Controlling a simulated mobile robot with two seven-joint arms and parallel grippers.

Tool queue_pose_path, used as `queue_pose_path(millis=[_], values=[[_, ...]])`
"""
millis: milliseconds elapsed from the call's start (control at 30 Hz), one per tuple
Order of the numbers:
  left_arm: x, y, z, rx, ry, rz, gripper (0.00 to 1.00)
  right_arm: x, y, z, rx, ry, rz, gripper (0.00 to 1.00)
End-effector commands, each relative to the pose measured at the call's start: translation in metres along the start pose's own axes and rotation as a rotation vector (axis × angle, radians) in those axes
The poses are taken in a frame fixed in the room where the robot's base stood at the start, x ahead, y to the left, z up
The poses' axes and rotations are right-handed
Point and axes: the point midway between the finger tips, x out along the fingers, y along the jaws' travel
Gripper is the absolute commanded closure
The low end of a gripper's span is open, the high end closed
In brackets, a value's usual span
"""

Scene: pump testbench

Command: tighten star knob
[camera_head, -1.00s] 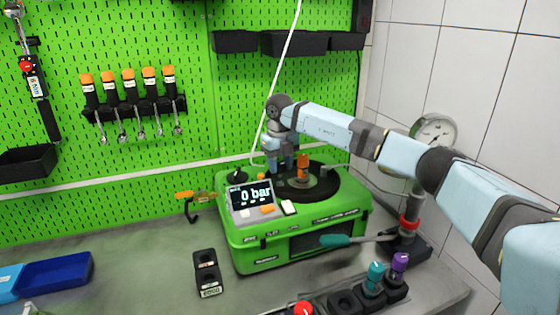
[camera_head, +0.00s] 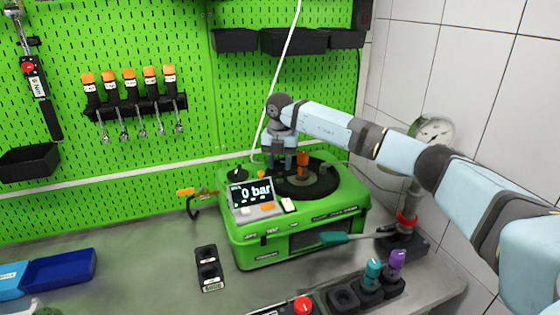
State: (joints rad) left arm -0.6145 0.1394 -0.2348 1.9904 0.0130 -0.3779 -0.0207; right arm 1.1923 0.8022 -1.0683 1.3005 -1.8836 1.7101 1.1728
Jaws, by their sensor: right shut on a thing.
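The green pump case (camera_head: 258,250) stands on the bench with a round black disc (camera_head: 322,186) on top and an orange upright part (camera_head: 302,160) near the disc's middle. My right gripper (camera_head: 281,170) points down at the disc's rear left edge, left of the orange part. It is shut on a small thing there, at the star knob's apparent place. The fingers and wrist hide the knob, so its shape and seating cannot be seen. The case display (camera_head: 251,194) reads 0 bar. My left gripper is not in view.
A teal-handled lever (camera_head: 336,238) sticks out before the case, beside a post with a gauge (camera_head: 433,132). A black double holder (camera_head: 208,268) and blue trays (camera_head: 58,270) lie on the bench. A red button (camera_head: 303,306) is in front.

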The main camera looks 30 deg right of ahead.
Motion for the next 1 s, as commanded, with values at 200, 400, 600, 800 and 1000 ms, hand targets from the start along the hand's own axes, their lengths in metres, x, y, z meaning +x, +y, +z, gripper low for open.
queue_pose_path(millis=[200, 400, 600, 800, 1000], values=[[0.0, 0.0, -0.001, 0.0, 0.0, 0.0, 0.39, -0.001, 0.0, 0.001, 0.014, -0.002, 0.002, 0.85], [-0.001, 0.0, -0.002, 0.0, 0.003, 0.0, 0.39, -0.001, 0.0, 0.001, 0.015, -0.002, 0.002, 0.85], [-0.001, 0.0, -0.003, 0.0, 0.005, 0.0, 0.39, -0.001, 0.0, 0.001, 0.014, -0.002, 0.001, 0.36], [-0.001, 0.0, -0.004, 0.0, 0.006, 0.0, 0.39, -0.001, 0.0, 0.0, 0.013, -0.001, 0.001, 0.36], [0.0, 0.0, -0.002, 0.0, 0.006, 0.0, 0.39, -0.011, 0.001, 0.001, 0.012, -0.002, 0.003, 0.36]])
